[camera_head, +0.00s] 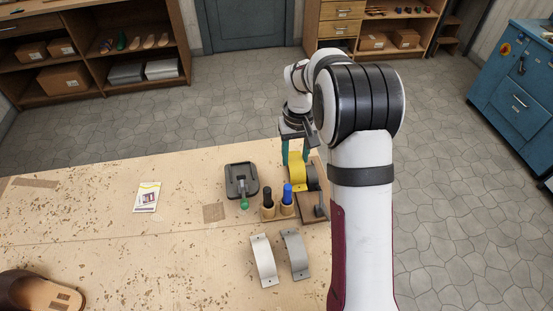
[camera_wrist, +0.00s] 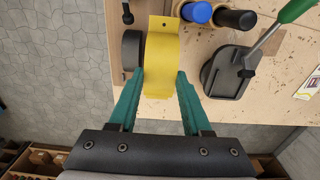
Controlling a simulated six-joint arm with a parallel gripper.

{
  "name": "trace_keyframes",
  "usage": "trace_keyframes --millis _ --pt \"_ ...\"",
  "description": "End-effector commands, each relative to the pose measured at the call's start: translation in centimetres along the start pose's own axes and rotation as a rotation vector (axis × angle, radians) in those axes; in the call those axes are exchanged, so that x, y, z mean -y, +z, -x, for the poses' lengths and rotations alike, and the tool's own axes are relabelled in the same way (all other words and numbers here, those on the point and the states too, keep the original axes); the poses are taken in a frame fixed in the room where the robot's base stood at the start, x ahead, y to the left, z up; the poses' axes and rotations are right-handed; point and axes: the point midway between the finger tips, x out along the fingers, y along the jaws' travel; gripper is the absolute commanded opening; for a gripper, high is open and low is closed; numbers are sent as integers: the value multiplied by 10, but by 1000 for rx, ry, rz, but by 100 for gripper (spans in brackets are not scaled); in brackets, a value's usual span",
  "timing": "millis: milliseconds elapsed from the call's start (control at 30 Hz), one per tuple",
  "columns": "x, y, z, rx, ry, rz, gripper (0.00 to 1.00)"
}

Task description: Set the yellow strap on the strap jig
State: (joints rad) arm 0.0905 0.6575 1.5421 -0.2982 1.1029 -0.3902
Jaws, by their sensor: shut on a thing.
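The yellow strap (camera_head: 297,170) is a curved band with a small hole in its end tab. My gripper (camera_head: 294,153) has its teal fingers shut on it. In the wrist view the yellow strap (camera_wrist: 160,65) sits between the two fingertips of my gripper (camera_wrist: 159,75). The strap jig (camera_head: 313,203) has a brown base, a dark grey round form and a dark clamp lever. The jig's dark form also shows in the wrist view (camera_wrist: 131,50), right beside the strap, which partly covers it. I cannot tell whether the strap touches or rests on it.
A wooden holder with a black and a blue marker (camera_head: 287,195) stands close left of the jig. A dark tool with a green-knobbed lever (camera_head: 241,181) is farther left. A white strap (camera_head: 263,262) and a grey strap (camera_head: 295,254) lie in front. The left tabletop is mostly free.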

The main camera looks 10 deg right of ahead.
Motion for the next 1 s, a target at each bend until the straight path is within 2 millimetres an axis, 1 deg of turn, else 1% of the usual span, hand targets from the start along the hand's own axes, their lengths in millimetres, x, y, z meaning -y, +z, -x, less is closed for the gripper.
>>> trace_keyframes --millis 33,100,200,333,367,400,500,567,600,633,667,767,800,900,1000 --pt "-9 5 6 -2 0 -5 0" --pt "-20 11 14 -2 0 -4 0" --pt "-32 18 22 -1 1 -3 0" --pt "-42 23 29 0 1 -1 0" --pt "-42 22 32 -1 1 0 0" --pt "-39 19 40 -3 2 2 0" --pt "-25 7 68 -4 4 6 0" --pt "-16 2 82 -4 4 4 0" --pt "-12 1 86 -2 4 3 0" --pt "-10 0 86 -1 5 3 0" --pt "-9 0 82 2 4 2 0" --pt "-9 1 49 8 3 0 0" --pt "-9 1 33 8 3 1 0" --pt "-9 1 -3 7 3 1 0" --pt "-9 0 -29 3 4 1 0"
